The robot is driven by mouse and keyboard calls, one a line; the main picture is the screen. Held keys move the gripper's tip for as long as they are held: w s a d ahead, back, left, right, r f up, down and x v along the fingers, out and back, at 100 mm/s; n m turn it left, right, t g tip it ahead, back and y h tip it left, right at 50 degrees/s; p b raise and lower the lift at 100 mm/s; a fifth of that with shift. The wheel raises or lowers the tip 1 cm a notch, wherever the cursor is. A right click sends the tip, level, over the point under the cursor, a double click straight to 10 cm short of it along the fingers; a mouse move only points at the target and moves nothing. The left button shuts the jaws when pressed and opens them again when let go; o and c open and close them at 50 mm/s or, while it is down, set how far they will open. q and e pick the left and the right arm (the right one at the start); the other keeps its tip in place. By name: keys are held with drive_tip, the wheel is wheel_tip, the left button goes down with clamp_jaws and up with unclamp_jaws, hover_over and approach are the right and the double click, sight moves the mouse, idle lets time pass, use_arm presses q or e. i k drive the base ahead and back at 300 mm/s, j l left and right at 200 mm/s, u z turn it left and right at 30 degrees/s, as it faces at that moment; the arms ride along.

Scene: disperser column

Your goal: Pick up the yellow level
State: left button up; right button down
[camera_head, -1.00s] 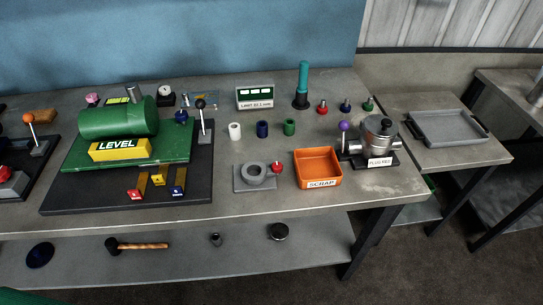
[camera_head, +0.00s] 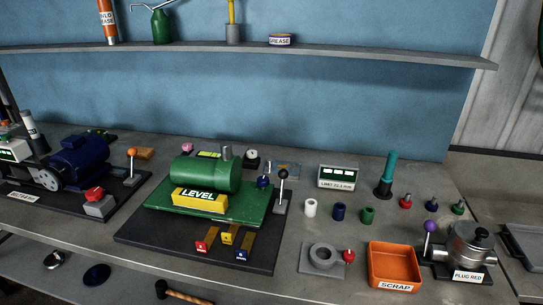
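A yellow block marked LEVEL (camera_head: 200,200) sits at the front of a green cylindrical machine (camera_head: 205,174), on its green base plate (camera_head: 255,208). A small yellow-green piece with dark markings (camera_head: 209,154) shows just behind the top of the green cylinder, partly hidden by it. I cannot tell from this view whether the LEVEL block is loose or fixed. Neither of my grippers is in view.
Red, yellow and blue tabs (camera_head: 228,238) stand in front of the green machine. A black-knobbed lever (camera_head: 283,174) rises at its right. An orange SCRAP bin (camera_head: 394,264) and small cylinders stand further right. A shelf (camera_head: 300,54) runs above.

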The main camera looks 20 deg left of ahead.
sight(188, 199)
drive_tip(key=u, duration=1.3)
